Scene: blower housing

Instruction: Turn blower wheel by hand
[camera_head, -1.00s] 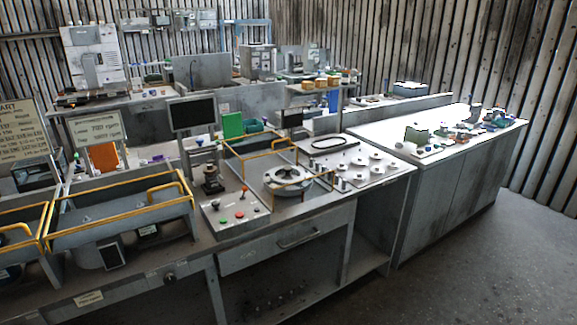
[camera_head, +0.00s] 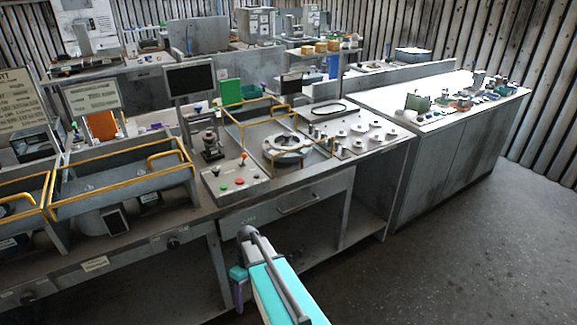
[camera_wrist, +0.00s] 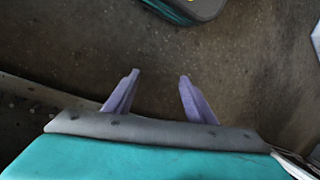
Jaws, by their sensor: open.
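A grey ring-shaped wheel (camera_head: 287,149) with a hollow middle lies flat inside a yellow-railed bay on the bench, in the head view. It looks like the blower wheel, but I cannot be sure. A yellow rail crosses in front of part of it. My gripper (camera_wrist: 158,86) shows in the wrist view with two purple fingers spread apart over bare floor and nothing between them. In the head view my gripper (camera_head: 238,291) is low in the picture, in front of the bench and well apart from the wheel.
A panel with coloured buttons (camera_head: 233,181) and a knob plate (camera_head: 359,136) flank the railed bay. A drawer (camera_head: 287,205) with a handle is below. More yellow-railed bays (camera_head: 125,180) stand left. The floor (camera_head: 480,250) at the right is clear.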

